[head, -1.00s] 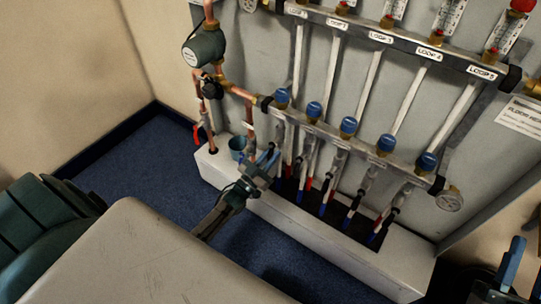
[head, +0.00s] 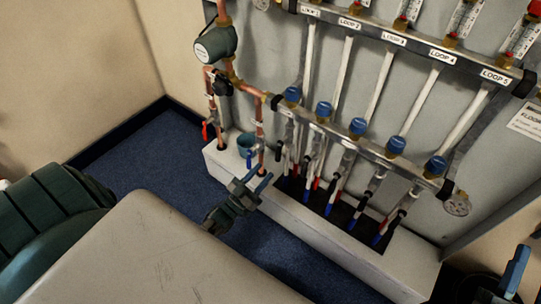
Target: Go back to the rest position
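My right gripper (head: 516,272) shows only in part at the lower right edge; one blue finger is visible and the rest is cut off or dark.
A pump (head: 216,43) sits on the copper pipe at the left. A gauge (head: 458,205) is at the bar's right end. Blue carpet (head: 150,150) lies open at left.

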